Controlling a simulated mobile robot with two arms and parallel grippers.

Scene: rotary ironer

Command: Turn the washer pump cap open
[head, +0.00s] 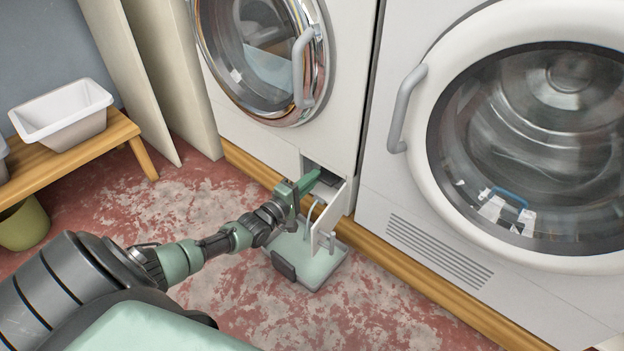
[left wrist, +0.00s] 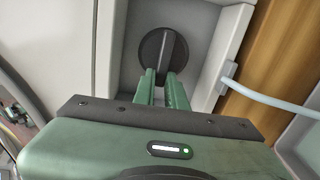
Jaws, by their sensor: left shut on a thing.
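The washer pump cap (left wrist: 155,50) is a dark round cap with a raised bar across it, set in a recess low on the left washer. My left gripper (left wrist: 164,78) has its two green fingers around the lower part of the bar, shut on it. In the head view my left gripper (head: 312,181) reaches into the open recess, and the cap is hidden there. The small white flap (head: 327,217) of the recess stands open to the right of the gripper. My right gripper is not in view.
A shallow tray (head: 322,272) lies on the floor below the recess. A pale hose (left wrist: 270,100) runs from the recess side. A second washer (head: 440,215) stands at the right. A bench (head: 80,150) with a white basin (head: 62,112) is at the left.

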